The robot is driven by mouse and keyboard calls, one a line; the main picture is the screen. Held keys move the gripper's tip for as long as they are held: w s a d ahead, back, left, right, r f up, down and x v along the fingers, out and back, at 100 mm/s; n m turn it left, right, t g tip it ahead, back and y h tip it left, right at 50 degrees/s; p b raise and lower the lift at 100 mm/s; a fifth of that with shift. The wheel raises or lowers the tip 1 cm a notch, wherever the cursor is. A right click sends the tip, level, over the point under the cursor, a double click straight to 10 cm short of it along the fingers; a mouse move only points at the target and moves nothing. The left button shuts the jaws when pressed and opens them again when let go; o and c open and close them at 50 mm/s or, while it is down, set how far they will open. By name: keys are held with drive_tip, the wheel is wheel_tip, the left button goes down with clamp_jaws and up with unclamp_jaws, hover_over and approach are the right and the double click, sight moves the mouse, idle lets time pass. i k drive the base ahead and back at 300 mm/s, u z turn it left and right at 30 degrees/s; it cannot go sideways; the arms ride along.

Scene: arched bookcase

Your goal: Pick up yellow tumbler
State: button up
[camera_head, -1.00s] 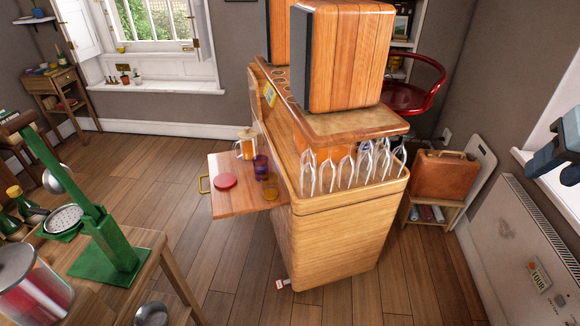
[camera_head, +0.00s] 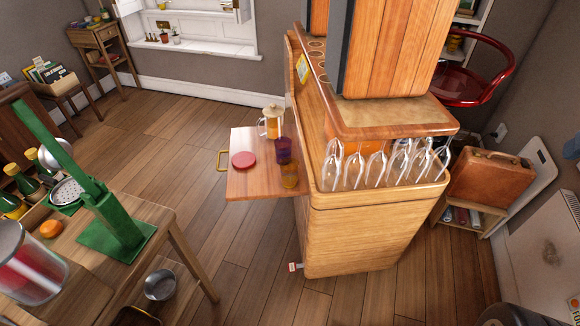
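The yellow tumbler (camera_head: 289,177) is a small amber see-through glass. It stands upright near the right front of a fold-out wooden shelf (camera_head: 255,185) on the side of the wooden cabinet. A purple tumbler (camera_head: 283,146) stands just behind it, and the two overlap in the picture. My gripper cannot be made out in this view.
A red round lid (camera_head: 243,159) and a glass jug (camera_head: 271,122) share the shelf. Stemmed glasses (camera_head: 375,163) line the cabinet (camera_head: 365,235). A table with a green stand (camera_head: 115,228) is at left; a metal pot (camera_head: 160,285) sits below. Floor between is open.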

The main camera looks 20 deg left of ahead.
sight(289, 168)
drive_tip(key=u, duration=1.95)
drive_tip(key=i, duration=0.55)
drive_tip(key=z, duration=0.05)
drive_tip(key=k, duration=0.55)
drive_tip(key=u, duration=0.1)
